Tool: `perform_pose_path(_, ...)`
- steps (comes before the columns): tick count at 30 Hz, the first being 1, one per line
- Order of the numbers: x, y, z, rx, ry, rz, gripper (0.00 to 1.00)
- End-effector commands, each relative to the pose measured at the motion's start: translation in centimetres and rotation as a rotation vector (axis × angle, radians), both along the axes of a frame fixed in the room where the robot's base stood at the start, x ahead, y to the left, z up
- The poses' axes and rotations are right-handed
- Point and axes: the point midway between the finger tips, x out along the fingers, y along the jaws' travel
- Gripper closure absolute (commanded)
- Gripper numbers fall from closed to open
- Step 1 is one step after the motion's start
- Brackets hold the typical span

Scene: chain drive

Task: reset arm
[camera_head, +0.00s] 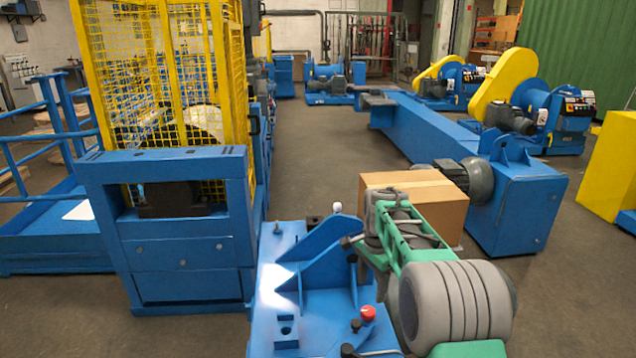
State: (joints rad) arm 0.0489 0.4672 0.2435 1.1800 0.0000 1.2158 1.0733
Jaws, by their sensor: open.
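My green and grey arm reaches in from the lower right. Its far end, with my grey gripper (380,218), is near the middle of the view, over the right side of the blue machine bed. The gripper is open; its fingers are small and partly hidden by my own arm. A brown cardboard box (415,184) shows right behind it, partly covered by the arm. I cannot tell whether the gripper touches the box, and what the box rests on is hidden.
A blue machine bed (268,316) with an upright bracket and a red knob (368,312) stands close in front. A blue press with a yellow cage (165,90) is at left. A long blue beam (425,130) and a grey motor (472,178) lie beyond. The middle floor (310,150) is clear.

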Motion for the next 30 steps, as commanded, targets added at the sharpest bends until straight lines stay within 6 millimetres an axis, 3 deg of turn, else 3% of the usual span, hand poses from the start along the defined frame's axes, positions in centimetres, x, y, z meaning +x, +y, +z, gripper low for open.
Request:
perform_pose_path(1, -1.6, 0.3, 2.9, -0.005, -0.023, 0.072, 0.4)
perform_pose_path(3, -4.3, 0.7, 5.3, -0.012, -0.047, 0.19, 0.4)
perform_pose_path(9, -12.7, 1.8, 9.9, -0.052, -0.12, 0.526, 0.4)
perform_pose_path(13, -18.7, 2.3, 11.0, -0.089, -0.162, 0.743, 0.4)
perform_pose_path(18, -25.4, 2.8, 10.2, -0.143, -0.204, 0.993, 0.4)
perform_pose_path(23, -28.3, 3.1, 9.0, -0.172, -0.222, 1.111, 0.4)
perform_pose_path(30, -28.5, 3.1, 8.8, -0.175, -0.223, 1.124, 0.4)
